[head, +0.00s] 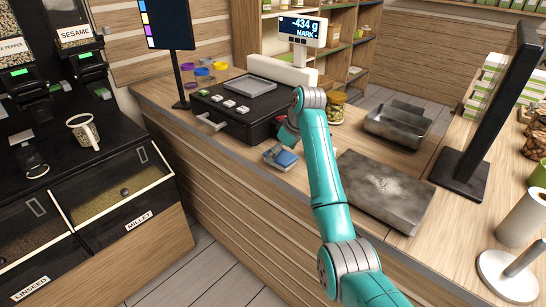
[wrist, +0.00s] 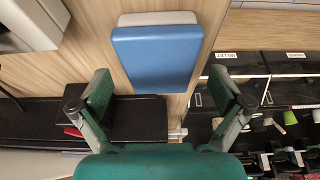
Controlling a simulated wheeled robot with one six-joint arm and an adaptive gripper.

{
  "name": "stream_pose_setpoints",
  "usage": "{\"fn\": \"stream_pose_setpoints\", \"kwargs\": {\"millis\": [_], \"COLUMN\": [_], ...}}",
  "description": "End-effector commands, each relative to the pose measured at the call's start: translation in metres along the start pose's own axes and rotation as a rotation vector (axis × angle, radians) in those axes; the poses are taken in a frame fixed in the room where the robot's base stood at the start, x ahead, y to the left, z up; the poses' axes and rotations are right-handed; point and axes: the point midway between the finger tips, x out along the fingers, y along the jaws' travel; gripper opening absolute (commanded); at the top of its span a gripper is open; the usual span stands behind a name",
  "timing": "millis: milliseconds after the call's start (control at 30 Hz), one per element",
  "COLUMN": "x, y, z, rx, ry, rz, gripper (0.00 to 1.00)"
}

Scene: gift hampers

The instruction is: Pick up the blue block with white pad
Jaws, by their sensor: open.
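The blue block (wrist: 156,62) with a white pad (wrist: 158,19) along one edge lies on the wooden counter. In the wrist view it is at the upper middle, beyond and between my fingertips. My gripper (wrist: 162,90) is open, with its two green-padded fingers spread apart and nothing between them. In the head view the blue block (head: 281,158) sits near the counter's left edge, just in front of the black scale. My gripper (head: 286,134) is close above it there, partly hidden by my arm.
A flat metal plate (head: 383,190) lies to the right, and a metal tray (head: 397,125) is farther back. A lidded jar (head: 335,107) stands near my arm. A dark monitor (head: 490,115) stands at right.

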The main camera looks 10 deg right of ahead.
Motion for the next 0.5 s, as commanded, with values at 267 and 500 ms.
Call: {"fn": "stream_pose_setpoints", "kwargs": {"millis": [267,500], "x": [0.0099,0.0103], "y": [0.0025,0.0023], "z": [0.0086,0.0085], "rx": [0.000,0.000], "ry": [0.002,0.001], "rz": [0.001,0.001], "gripper": [1.00,1.00]}}
